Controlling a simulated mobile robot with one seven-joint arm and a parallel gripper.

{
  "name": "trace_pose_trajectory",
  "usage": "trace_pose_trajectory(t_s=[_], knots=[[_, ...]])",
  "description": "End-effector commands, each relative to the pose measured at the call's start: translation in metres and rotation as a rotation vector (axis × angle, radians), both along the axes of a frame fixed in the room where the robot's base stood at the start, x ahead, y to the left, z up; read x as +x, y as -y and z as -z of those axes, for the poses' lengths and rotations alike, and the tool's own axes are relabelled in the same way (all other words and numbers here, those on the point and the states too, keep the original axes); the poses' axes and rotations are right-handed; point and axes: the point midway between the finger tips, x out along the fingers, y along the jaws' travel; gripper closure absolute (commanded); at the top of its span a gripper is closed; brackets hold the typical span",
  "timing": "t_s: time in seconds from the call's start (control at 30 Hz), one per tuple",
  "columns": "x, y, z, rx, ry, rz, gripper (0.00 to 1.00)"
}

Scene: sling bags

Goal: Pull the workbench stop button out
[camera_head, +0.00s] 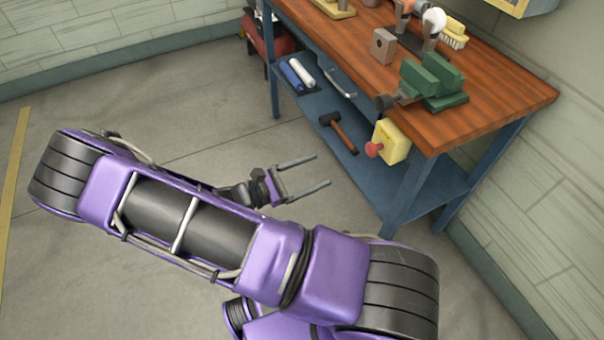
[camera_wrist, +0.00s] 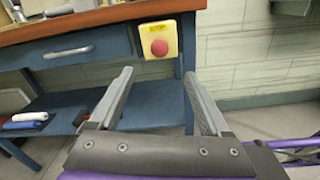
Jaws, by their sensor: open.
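The stop button (camera_head: 374,149) is a red mushroom knob on a yellow box (camera_head: 393,142) fixed to the front of the workbench (camera_head: 500,105), near its right corner. In the wrist view the red stop button (camera_wrist: 159,47) shows face-on on its yellow box (camera_wrist: 160,31), beyond and above the gap between my fingers. My gripper (camera_head: 323,169) is open and empty, left of the button in the head view, with its fingers pointing toward the bench. In the wrist view my gripper (camera_wrist: 158,76) has both fingers apart, touching nothing.
A green vise (camera_head: 433,80) stands on the bench top above the button. A hammer (camera_head: 340,132) and two rolls (camera_head: 297,72) lie on the blue lower shelf (camera_head: 375,180). A drawer handle (camera_wrist: 68,52) sticks out left of the button. The floor before the bench is clear.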

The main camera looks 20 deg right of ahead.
Motion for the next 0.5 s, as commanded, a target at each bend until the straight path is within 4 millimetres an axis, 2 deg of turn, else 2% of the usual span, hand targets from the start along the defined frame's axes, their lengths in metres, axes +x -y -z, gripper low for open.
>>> trace_pose_trajectory(t_s=[0.1,0.2,0.5], knots=[[-0.001,-0.017,0.000,0.001,0.001,-0.001,0.19],[-0.002,-0.026,0.000,0.001,0.001,-0.001,0.19],[-0.002,-0.030,0.000,0.000,0.001,0.000,0.19]])
